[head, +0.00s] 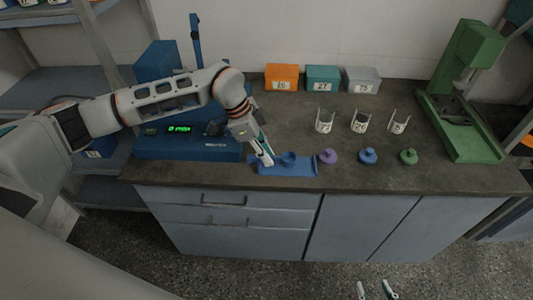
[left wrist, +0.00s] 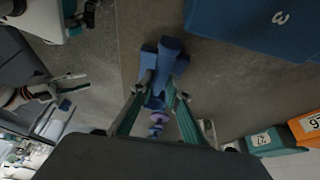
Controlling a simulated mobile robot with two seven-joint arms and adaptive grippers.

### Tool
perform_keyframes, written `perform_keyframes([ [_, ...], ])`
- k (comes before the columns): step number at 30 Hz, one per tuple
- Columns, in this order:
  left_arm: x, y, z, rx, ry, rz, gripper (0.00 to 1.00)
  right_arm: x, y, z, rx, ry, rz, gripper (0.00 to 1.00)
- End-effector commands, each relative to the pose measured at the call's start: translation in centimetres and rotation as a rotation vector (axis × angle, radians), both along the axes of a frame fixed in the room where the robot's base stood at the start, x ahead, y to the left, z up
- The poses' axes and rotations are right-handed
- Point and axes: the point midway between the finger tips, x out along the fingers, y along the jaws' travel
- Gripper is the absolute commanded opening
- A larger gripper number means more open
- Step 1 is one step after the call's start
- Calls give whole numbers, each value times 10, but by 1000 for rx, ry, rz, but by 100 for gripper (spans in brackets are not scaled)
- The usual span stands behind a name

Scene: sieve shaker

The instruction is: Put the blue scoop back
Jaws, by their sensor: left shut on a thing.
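The blue scoop (head: 287,158) is at the blue holder (head: 300,170) near the counter's front edge; its round bowl points right. My left gripper (head: 266,158) is shut on the scoop's handle end, from above and left. In the left wrist view the blue scoop (left wrist: 153,103) shows between the fingers, with blue parts close beyond them. I cannot tell whether the scoop touches the holder. My right gripper (head: 376,290) is open and empty, low in front of the cabinets.
The blue shaker base (head: 185,150) stands close left. Purple (head: 328,156), blue (head: 368,156) and green (head: 408,156) knobbed pieces stand to the right, with white numbered holders (head: 360,121) behind. Orange (head: 282,77), teal and grey boxes line the wall. A green press (head: 470,90) stands right.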

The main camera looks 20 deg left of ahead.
Motion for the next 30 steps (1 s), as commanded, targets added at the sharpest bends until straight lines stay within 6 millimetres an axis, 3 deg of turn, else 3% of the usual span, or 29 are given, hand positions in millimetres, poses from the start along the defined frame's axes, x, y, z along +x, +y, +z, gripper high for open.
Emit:
perform_keyframes([
  [9, 0, 0, -3, -1, -1, -1, 0, 0, 0, -1, 0, 1, 0, 40],
  [10, 0, 0, -3, -1, -2, -1, 21, 0, 0, -1, 0, 1, 0, 40],
  [12, 0, 0, -3, -1, -2, -1, 32, 0, 0, -1, 0, 0, 0, 40],
  [23, 0, 0, 0, -1, -2, -1, 32, 2, 1, 3, 2, -5, 1, 40],
  [30, -1, 12, 29, 0, -7, 1, 32, 2, 1, 2, 3, -5, 0, 40],
])
